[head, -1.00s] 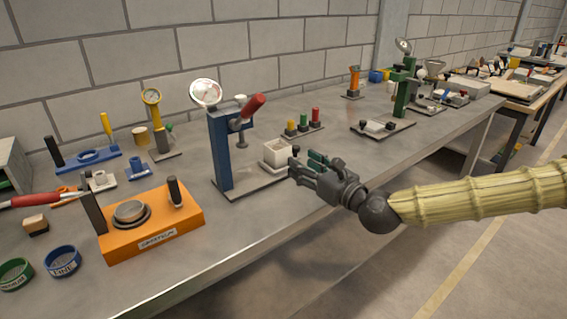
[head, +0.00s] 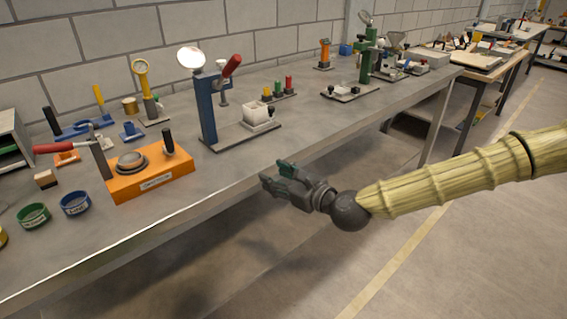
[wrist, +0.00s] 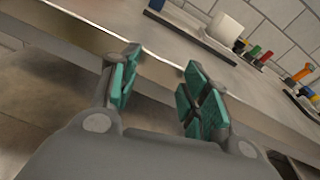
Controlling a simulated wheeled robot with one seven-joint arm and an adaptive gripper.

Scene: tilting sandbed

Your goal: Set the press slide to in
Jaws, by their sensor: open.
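The press has a blue column (head: 207,110), a round gauge (head: 191,57), a red lever (head: 232,66) and a flat grey base plate (head: 225,143). A white block (head: 257,113), apparently on the press slide, sits toward the right end of the plate, to the right of the ram. A dark knob is on its right side. The white block also shows at the top of the wrist view (wrist: 225,28). My gripper (head: 274,176) is open and empty, in front of the bench edge and apart from the press. Its green-padded fingers (wrist: 162,65) show spread in the wrist view.
The orange fixture (head: 150,180) stands left of the press near the bench edge. Blue (head: 76,203) and green (head: 33,215) cups lie further left. Several coloured pegs (head: 279,90) stand behind the white block. The bench front edge (head: 330,140) runs close behind my gripper.

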